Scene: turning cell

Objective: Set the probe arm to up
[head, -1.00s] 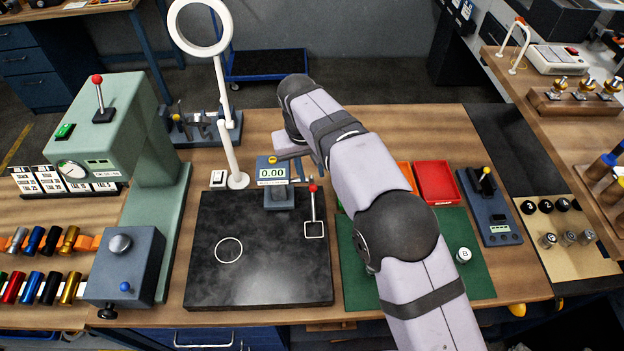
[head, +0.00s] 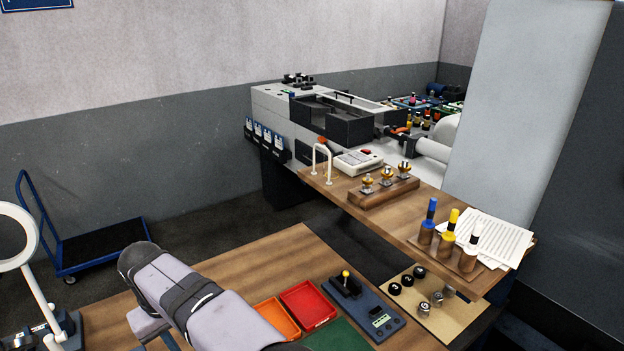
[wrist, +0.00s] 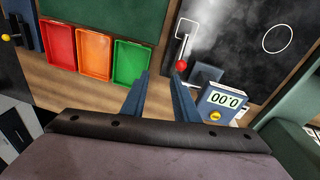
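No part is clearly labelled as the probe arm. A white bent rod (head: 318,160) stands upright like an arch on the wooden side bench, left of a white box with a red button (head: 358,161). In the wrist view a thin lever with a red ball end (wrist: 181,65) stands by a white square outline on the black plate, near a blue readout (wrist: 222,102). I cannot tell which of these is the probe arm. My gripper (wrist: 158,75) is open and empty above the main bench, left of the red ball. In the head view its fingers are not seen.
Red (wrist: 60,46), orange (wrist: 93,53) and green (wrist: 131,62) trays lie left of my gripper. A blue block with a yellow-topped lever (head: 350,290) is on the main bench. The side bench (head: 440,200) carries wooden holders and papers. A machine (head: 330,115) stands behind it.

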